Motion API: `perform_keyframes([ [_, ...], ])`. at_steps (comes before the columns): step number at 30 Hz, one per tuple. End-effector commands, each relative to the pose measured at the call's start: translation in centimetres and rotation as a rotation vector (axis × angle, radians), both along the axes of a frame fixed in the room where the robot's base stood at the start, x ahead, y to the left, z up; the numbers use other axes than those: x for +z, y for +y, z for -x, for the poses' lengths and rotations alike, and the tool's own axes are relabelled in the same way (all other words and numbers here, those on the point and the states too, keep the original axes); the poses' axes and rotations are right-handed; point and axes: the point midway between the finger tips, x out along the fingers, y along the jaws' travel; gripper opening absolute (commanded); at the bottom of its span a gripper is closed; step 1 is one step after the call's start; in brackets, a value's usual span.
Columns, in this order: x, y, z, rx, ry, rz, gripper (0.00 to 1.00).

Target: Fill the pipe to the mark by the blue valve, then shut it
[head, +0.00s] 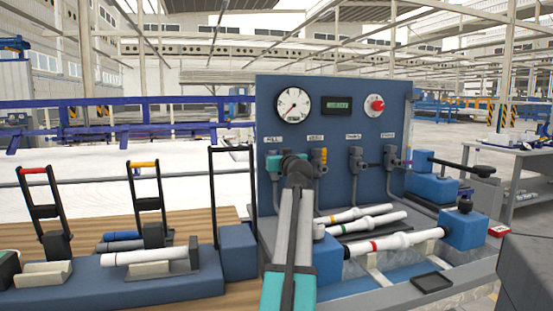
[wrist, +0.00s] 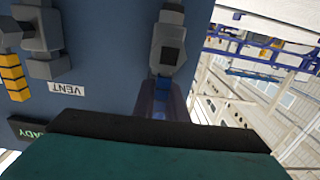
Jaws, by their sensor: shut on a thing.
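The blue valve shows in the wrist view as a grey body with a blue handle (wrist: 160,108), under the FILL label in the head view. My gripper (head: 293,163) is at this valve, shut on its handle; the fingers partly hide it. A white pipe with a red band (head: 395,243) lies between two blue blocks at the front of the bench. I cannot make out a fill mark.
The yellow-handled VENT valve (head: 322,158) is close right of my gripper. Two more valves (head: 357,160) (head: 389,158) and a red knob (head: 376,105) are farther right. Pipes with yellow (head: 345,215) and green (head: 365,224) bands lie behind the red-banded pipe.

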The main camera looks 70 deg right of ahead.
Motion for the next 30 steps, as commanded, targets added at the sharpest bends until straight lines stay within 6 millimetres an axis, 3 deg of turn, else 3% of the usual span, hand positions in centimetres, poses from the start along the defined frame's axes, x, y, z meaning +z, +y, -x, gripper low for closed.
perform_keyframes([
  [6, -0.1, 0.1, 0.1, -0.004, 0.009, 0.005, 0.0],
  [7, -0.1, 0.1, 0.1, -0.004, 0.008, 0.006, 0.15],
  [10, -0.1, 0.1, 0.0, -0.002, 0.008, 0.005, 0.3],
  [23, 0.0, 0.4, -0.1, 0.002, 0.003, 0.003, 0.3],
  [30, 0.0, 1.6, 0.7, 0.002, 0.003, 0.004, 0.3],
])
